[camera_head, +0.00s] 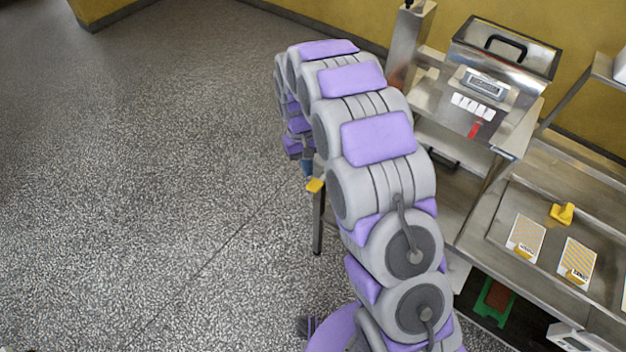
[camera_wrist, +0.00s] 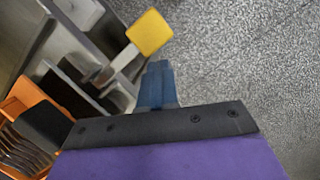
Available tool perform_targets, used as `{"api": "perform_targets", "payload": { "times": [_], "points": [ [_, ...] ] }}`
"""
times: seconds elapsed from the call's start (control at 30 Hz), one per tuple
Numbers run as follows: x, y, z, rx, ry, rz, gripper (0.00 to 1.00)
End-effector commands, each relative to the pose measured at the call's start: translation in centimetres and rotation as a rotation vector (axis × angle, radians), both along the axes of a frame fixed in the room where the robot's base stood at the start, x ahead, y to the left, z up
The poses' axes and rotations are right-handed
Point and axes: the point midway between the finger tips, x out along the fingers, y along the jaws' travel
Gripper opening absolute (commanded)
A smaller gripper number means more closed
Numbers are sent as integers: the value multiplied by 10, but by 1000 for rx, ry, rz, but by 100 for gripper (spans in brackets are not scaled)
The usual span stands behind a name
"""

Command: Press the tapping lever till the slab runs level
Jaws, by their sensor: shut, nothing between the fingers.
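The tapping lever shows as a yellow pad (camera_wrist: 149,32) on a metal stem in the wrist view. In the head view its yellow end (camera_head: 315,186) sticks out past the left side of the steel bench, just below my gripper. My gripper (camera_wrist: 158,80) has blue fingers, shut with nothing between them. In the wrist view the pad lies just beyond the fingertips, with a small gap in the picture; I cannot tell whether they touch. In the head view the gripper (camera_head: 307,168) is small and partly hidden by my arm. I cannot make out the slab.
A steel machine (camera_head: 505,60) with a black-handled lid stands on the bench at upper right. A tray (camera_head: 497,225) holds patterned cards and a yellow piece (camera_head: 562,213). An orange object (camera_wrist: 25,95) is at left in the wrist view. The speckled floor (camera_head: 150,200) is clear.

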Motion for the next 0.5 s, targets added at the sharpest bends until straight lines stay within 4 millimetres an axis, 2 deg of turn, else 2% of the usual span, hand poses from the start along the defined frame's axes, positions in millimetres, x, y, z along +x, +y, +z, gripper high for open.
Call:
{"api": "perform_targets", "payload": {
  "times": [0.3, 0.37, 0.5],
  "points": [
    [0, -2, 3, 2, 1, 0, 0],
    [1, -2, 7, 1, 0, 0, 0],
    [8, 2, 28, 2, -6, 0, 0]
  ]
}}
